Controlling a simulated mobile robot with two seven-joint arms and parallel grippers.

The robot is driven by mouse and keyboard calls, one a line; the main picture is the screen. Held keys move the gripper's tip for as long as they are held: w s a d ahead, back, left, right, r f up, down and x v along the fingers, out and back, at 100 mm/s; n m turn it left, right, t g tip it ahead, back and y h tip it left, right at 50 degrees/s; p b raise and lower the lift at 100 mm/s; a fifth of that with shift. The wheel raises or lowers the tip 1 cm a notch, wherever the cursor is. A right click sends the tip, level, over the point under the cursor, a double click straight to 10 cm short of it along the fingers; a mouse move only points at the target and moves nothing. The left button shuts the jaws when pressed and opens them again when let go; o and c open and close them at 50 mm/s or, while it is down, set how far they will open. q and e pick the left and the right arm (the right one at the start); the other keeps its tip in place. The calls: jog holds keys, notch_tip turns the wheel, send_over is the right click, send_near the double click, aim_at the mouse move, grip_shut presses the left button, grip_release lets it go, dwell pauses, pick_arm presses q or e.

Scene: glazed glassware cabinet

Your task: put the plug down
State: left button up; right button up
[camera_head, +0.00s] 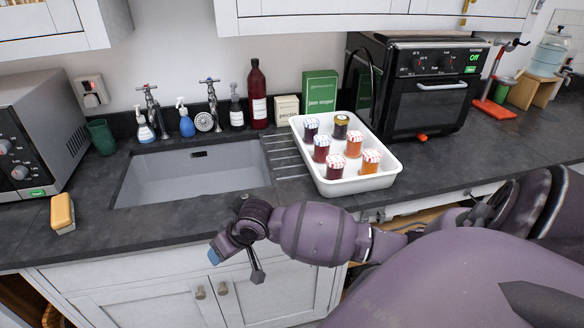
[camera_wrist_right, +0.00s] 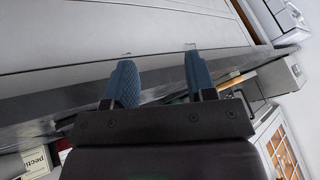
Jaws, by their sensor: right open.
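I cannot pick out a loose plug in either view. The grey sink (camera_head: 195,180) is set into the dark worktop, and no plug can be made out in its visible part. My right gripper (camera_head: 236,265) hangs in front of the sink cabinet, below the worktop's front edge. In the right wrist view my right gripper (camera_wrist_right: 159,75) has its two blue fingers well apart, with nothing visible between them. My left gripper is in neither view.
A white tray (camera_head: 385,181) of jam jars stands right of the sink. Taps, bottles and boxes line the back. A yellow sponge (camera_head: 62,210) lies front left, near a microwave (camera_head: 35,130). A black oven (camera_head: 425,85) stands back right. The worktop left of the sink is mostly clear.

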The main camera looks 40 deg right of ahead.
jog(key=s+d+f+t+h, duration=0.2)
jog(key=s+f+t, duration=0.1)
jog(key=s, duration=0.7)
jog(key=s+d+f+t+h, duration=0.1)
jog(key=s+f+t, duration=0.2)
jog(key=s, duration=0.6)
notch_tip(320, 180, down, 2)
jog(key=shift+s+d+f+h, duration=0.1)
jog(key=shift+s+d+h, duration=0.25)
jog(key=shift+d+h, duration=0.05)
